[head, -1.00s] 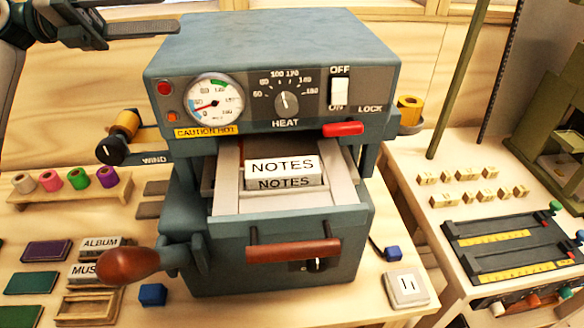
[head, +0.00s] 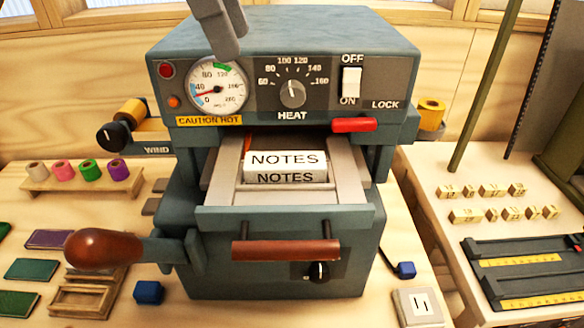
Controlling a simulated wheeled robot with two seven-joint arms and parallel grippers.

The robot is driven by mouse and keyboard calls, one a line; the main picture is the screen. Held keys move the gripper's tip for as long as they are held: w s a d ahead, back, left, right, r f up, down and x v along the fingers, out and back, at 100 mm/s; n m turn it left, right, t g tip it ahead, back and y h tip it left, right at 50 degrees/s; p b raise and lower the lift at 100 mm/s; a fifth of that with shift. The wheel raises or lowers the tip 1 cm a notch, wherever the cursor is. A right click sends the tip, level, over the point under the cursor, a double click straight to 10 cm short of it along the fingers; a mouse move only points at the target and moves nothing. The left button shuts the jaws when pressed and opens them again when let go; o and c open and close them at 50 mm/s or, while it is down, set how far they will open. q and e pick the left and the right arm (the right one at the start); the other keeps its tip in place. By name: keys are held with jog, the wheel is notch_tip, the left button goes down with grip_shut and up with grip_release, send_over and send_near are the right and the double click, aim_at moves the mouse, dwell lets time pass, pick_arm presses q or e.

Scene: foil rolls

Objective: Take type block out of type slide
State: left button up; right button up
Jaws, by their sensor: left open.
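The type block (head: 286,168), white with NOTES in black, sits in the grey type slide (head: 350,186). The slide sticks out from the front of the blue-grey heat machine (head: 290,35). My left gripper (head: 228,38) hangs in at the top, in front of the machine's gauge, above and to the left of the block. It is open and clear of the block. Only its finger end shows; the rest is cut off by the top edge. My right gripper is not in view.
A wooden-knobbed lever (head: 105,250) juts out left of the slide. A brown handle bar (head: 286,250) crosses the machine's front below it. A red lock lever (head: 354,125) is at the slide's upper right. Foil rolls (head: 90,170) stand on a rack at left.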

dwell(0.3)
pick_arm(q)
jog(key=p, duration=0.2)
send_near(284, 159)
jog(key=shift+x, duration=0.85)
jog(key=shift+s+f, duration=0.1)
jog(key=shift+f, duration=0.25)
jog(key=shift+d+f, duration=0.15)
jog(key=shift+f, duration=0.1)
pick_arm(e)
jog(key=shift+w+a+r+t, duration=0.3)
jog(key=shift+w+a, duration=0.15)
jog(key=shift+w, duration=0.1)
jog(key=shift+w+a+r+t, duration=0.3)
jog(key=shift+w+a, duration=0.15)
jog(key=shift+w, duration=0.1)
pick_arm(q)
jog(key=shift+f, duration=0.1)
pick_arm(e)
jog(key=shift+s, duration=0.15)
